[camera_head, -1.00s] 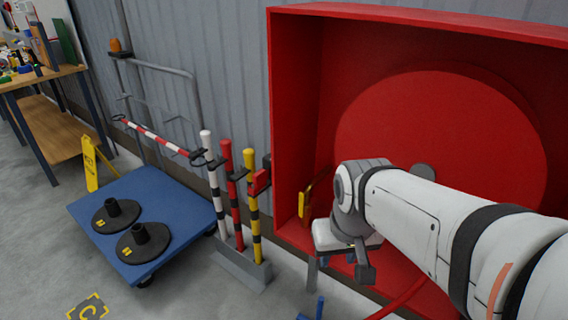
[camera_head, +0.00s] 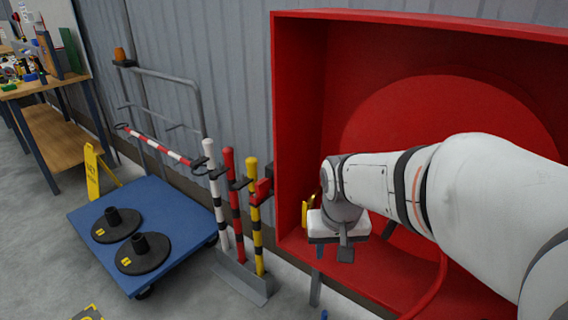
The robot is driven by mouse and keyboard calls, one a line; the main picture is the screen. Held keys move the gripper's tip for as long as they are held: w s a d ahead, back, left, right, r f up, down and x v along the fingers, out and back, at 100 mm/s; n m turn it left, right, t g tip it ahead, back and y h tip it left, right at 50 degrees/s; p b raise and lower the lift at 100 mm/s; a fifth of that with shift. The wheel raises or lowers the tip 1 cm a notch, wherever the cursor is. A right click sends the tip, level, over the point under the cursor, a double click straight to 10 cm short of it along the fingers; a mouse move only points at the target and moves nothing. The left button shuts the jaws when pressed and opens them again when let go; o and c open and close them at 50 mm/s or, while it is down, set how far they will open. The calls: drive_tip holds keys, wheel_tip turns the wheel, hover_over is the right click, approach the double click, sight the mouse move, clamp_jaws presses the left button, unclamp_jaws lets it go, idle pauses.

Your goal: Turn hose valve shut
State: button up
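The red hose cabinet (camera_head: 420,17) stands open at the right, with a large red reel disc (camera_head: 440,110) inside it. A small yellow part (camera_head: 306,214) shows at the cabinet's left side. It may be the hose valve's handle, but it is small and partly hidden. My gripper (camera_head: 344,250) is right beside it, in front of the cabinet's lower left. I cannot tell whether it touches the yellow part. Its fingers are mostly hidden, so its opening does not show. A red hose (camera_head: 432,290) hangs below my arm.
A blue platform cart (camera_head: 165,205) with two black post bases stands at the left. White, red and yellow-black posts (camera_head: 236,205) stand in a grey holder close to the cabinet. A yellow floor sign (camera_head: 93,172) and a wooden workbench (camera_head: 55,135) are farther left.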

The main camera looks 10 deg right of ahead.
drive_tip(key=w+f+m+h+b, duration=0.15)
drive_tip(key=w+m, duration=0.25)
drive_tip(key=w, duration=1)
drive_tip(key=m+t+h+b, duration=0.1)
drive_tip(key=m, duration=0.3)
hover_over(305, 202)
drive_tip(key=s+a, duration=0.1)
drive_tip(key=s, duration=0.1)
wheel_tip(305, 202, down, 4)
drive_tip(key=shift+a+r, duration=0.1)
drive_tip(key=shift+a, duration=0.05)
drive_tip(key=w+b+x, duration=0.1)
drive_tip(key=x, duration=0.8)
drive_tip(key=shift+r, duration=0.25)
drive_tip(key=shift+s+a+r, duration=0.15)
drive_tip(key=shift+s+r, duration=0.35)
drive_tip(key=shift+r, duration=0.05)
drive_tip(key=shift+c, duration=0.5)
drive_tip(key=shift+w+f, duration=0.2)
drive_tip(key=shift+w, duration=0.05)
drive_tip(key=c, duration=0.6)
clamp_jaws()
drive_tip(key=shift+s, duration=0.1)
